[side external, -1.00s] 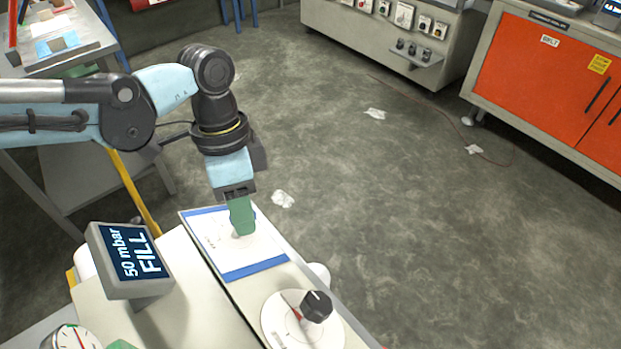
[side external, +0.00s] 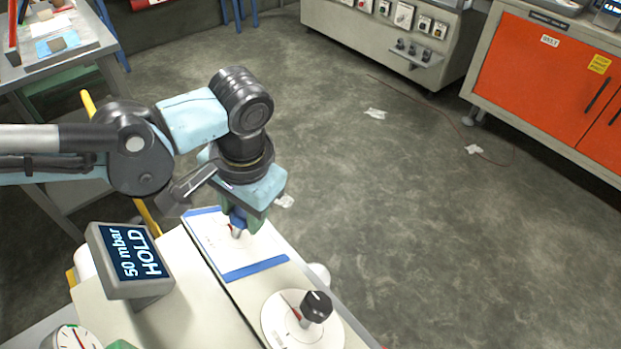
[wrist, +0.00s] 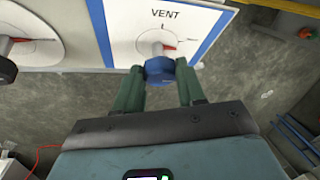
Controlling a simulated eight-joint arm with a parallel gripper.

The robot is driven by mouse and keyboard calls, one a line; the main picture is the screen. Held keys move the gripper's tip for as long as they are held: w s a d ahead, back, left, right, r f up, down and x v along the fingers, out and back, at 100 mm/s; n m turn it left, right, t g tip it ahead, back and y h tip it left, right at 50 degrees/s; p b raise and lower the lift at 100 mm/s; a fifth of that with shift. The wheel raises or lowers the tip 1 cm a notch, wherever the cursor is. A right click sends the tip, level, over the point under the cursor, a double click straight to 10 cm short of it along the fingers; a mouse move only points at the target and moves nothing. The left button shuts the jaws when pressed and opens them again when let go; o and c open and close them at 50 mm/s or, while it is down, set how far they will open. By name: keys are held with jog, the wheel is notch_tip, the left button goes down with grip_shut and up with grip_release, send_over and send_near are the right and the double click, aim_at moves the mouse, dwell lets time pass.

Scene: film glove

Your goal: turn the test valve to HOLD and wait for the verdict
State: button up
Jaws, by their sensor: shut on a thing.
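The test valve's blue knob (wrist: 158,70) sits between the green fingers of my gripper (wrist: 160,80), which is shut on it. In the wrist view its red pointer shows on a white dial marked VENT (wrist: 163,32), pointing right; no other word is readable there. In the side view my gripper (side external: 238,220) is over the white panel with blue edges (side external: 255,271). The knob's blue shows between the fingers there. The display (side external: 133,262) reads 50 mbar HOLD. No pass or fail word is visible.
A second dial with a black knob (side external: 316,306) and red pointer is at the front right of the bench; it also shows in the wrist view at the left (wrist: 5,70). A round gauge (side external: 75,338) is at the lower left. The floor beyond is open.

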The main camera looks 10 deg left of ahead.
jog(key=shift+d+n+t+y, duration=0.15)
jog(key=shift+n+y, duration=0.4)
jog(key=shift+n, duration=0.45)
jog(key=shift+d+n+t+y, duration=0.15)
jog(key=shift+n+y, duration=0.4)
jog(key=shift+n, duration=0.45)
jog(key=shift+a, duration=0.1)
jog(key=o, duration=1.1)
jog(key=shift+f, duration=0.1)
jog(key=shift+c, duration=0.2)
jog(key=v, duration=1.2)
